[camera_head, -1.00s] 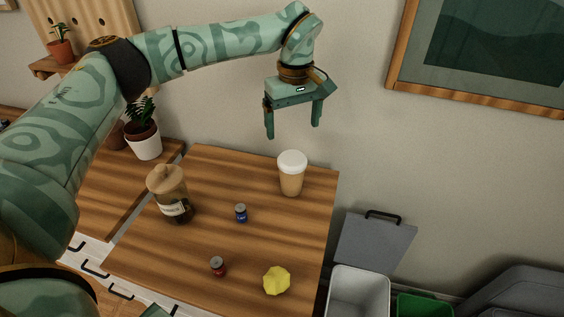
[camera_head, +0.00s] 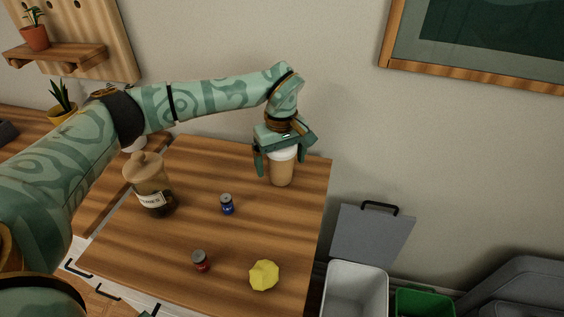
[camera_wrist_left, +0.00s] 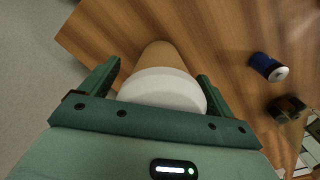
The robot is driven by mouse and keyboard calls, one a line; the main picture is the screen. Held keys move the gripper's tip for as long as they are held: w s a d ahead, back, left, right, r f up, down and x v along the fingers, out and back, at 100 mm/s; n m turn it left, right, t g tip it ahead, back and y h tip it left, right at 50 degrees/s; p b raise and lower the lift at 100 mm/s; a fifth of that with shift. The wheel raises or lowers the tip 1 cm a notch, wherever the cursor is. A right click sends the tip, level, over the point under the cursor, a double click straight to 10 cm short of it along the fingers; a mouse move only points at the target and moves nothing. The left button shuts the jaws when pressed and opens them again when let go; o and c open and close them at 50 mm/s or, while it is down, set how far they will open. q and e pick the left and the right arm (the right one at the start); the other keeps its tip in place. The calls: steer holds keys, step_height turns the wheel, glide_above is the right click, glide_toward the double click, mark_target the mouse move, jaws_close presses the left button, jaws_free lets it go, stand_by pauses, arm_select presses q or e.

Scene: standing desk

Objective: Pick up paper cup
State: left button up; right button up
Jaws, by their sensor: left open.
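The paper cup (camera_head: 281,170) is tan with a white lid and stands upright near the back right of the wooden desk. My left gripper (camera_head: 280,168) is above it, fingers pointing down on either side of the cup. The left wrist view shows the cup's white lid (camera_wrist_left: 163,92) between the two open fingers (camera_wrist_left: 158,92), with the tan body beyond. The gripper's palm hides part of the lid in the head view. My right gripper is not in view.
A cookie jar (camera_head: 150,188) with a wooden lid, a blue can (camera_head: 227,204), a red can (camera_head: 201,260) and a yellow crumpled item (camera_head: 264,275) stand on the desk (camera_head: 180,235). Grey (camera_head: 356,292) and green (camera_head: 424,303) bins stand right of it. The wall is close behind.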

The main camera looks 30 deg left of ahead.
arm_select(q)
steer(key=shift+r, duration=0.1)
steer(key=shift+c, duration=0.9)
steer(key=c, duration=0.8)
steer(key=shift+c, duration=0.2)
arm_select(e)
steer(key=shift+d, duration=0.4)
